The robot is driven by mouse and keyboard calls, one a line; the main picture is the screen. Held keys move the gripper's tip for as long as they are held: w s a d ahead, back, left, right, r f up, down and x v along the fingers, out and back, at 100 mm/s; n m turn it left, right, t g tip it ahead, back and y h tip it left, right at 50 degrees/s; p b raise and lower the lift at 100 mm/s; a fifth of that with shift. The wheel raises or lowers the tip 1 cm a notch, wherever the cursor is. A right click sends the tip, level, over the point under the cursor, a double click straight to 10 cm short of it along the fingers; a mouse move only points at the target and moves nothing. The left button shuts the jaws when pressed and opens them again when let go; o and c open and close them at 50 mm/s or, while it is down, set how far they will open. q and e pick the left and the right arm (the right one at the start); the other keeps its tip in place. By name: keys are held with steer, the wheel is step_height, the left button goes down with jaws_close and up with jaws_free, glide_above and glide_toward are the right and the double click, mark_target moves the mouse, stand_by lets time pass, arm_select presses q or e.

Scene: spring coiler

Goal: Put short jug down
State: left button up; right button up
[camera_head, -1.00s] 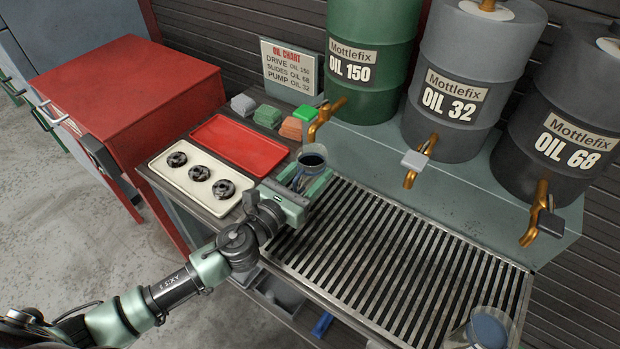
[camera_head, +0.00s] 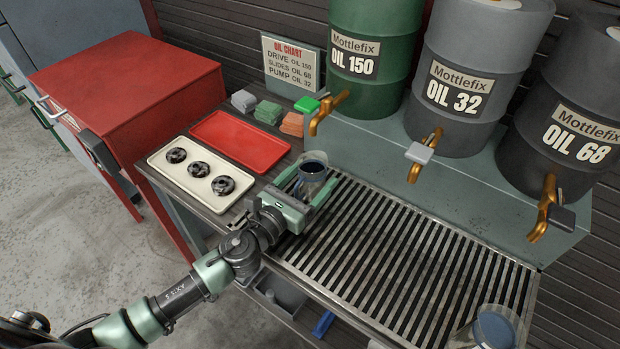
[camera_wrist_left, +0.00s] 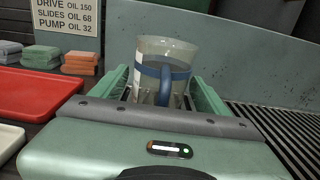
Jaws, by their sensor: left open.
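The short jug (camera_head: 313,168) is a clear vessel with a blue band and blue handle and dark liquid inside. It stands upright at the left end of the slatted grate, below the green drum's tap. My left gripper (camera_head: 306,190) is open around it, one finger on each side. In the left wrist view the jug (camera_wrist_left: 164,68) sits between the spread green fingers (camera_wrist_left: 166,92), with gaps visible beside it. Its base is partly hidden by the gripper body. My right gripper is not in view.
A second jug (camera_head: 494,328) stands at the grate's front right. The slatted grate (camera_head: 400,245) between them is clear. A red tray (camera_head: 240,142), a cream tray (camera_head: 201,172) with three black parts, and folded cloths (camera_head: 268,112) lie left. Brass taps (camera_head: 420,155) overhang the back.

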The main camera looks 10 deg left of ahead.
mark_target(295, 195)
arm_select(q)
steer(key=shift+r, duration=0.25)
steer(key=b+v, duration=0.1)
steer(key=v, duration=0.4)
steer(key=b+v, duration=0.2)
steer(key=v, duration=0.4)
steer(key=shift+s+f, duration=0.2)
steer(key=shift+f, duration=0.05)
steer(key=shift+s+a+r, duration=0.1)
steer(key=shift+s+a, duration=0.05)
steer(key=shift+s, duration=0.1)
